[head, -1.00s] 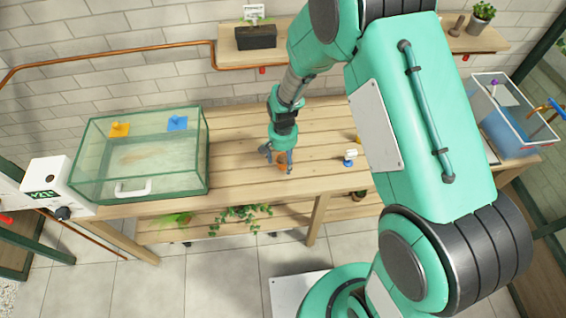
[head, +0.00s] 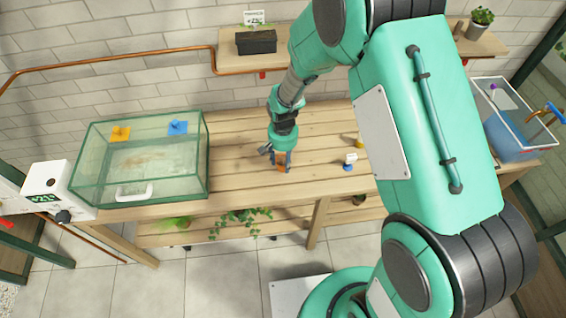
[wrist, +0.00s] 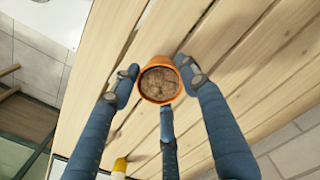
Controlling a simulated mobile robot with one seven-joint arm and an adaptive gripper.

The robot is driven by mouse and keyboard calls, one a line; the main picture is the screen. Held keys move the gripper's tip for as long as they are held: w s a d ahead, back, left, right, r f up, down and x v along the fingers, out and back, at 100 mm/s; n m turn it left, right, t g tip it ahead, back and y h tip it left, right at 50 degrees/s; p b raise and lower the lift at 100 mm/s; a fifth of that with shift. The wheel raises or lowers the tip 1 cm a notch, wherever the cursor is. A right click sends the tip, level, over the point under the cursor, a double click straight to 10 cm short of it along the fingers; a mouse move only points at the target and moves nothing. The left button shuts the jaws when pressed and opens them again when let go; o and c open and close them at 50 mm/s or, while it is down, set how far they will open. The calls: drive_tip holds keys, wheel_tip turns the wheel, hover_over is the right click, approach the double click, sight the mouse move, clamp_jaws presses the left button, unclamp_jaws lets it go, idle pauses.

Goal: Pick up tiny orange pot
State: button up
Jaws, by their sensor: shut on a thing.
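The tiny orange pot (wrist: 160,99) shows in the wrist view with brown soil inside it. It also shows in the head view (head: 282,168), at the front middle of the wooden table (head: 235,160). My gripper (wrist: 158,80) is shut on the pot, with blue fingers on both sides of it and one more finger at its lower rim. In the head view my gripper (head: 279,158) reaches down onto the pot from above. I cannot tell whether the pot's base touches the table.
A glass tank (head: 140,190) with an orange and a blue piece inside stands on the left. A small blue and white item (head: 349,162) and a yellow item (head: 359,142) lie right of the pot. A blue bin (head: 512,135) stands far right.

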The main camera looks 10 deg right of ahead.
drive_tip(key=shift+r, duration=0.9)
drive_tip(key=s+d+r+p, duration=0.1)
drive_tip(key=s+d, duration=0.2)
drive_tip(key=s, duration=1.2)
drive_tip(key=shift+s+d+r+p, duration=0.15)
drive_tip(key=shift+s+p, duration=0.2)
drive_tip(key=shift+p, duration=0.05)
